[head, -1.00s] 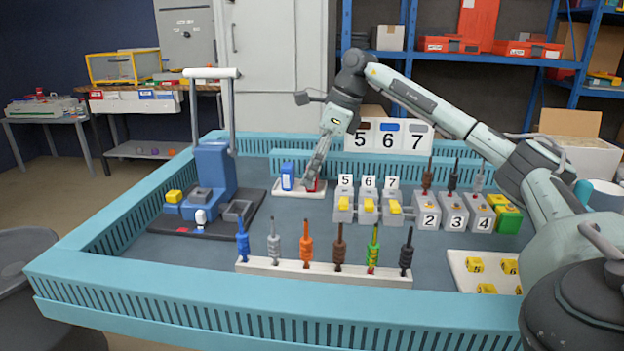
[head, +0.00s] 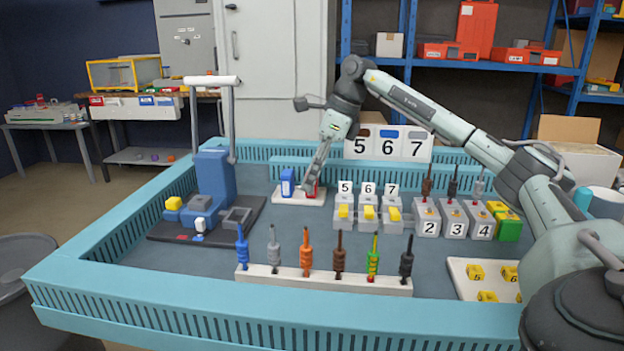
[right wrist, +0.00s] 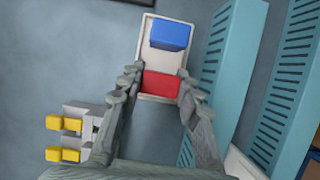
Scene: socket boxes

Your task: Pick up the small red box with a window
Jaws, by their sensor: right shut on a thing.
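The small red box (right wrist: 160,84) stands at one end of a white tray (right wrist: 150,14), beside a blue box (right wrist: 169,34). In the head view the red box (head: 312,192) shows only in part behind my right gripper (head: 309,188), and its window cannot be made out. My right gripper reaches down to the tray from above. In the right wrist view its fingers (right wrist: 160,86) are on both sides of the red box and shut on it. The box appears to be still on the tray. My left gripper is not in view.
Grey socket boxes (head: 367,212) numbered 5, 6 and 7 stand just right of the tray. A white rack (head: 325,281) of coloured plugs stands in front. A blue device (head: 215,178) is at left. A teal rim (head: 270,316) borders the table.

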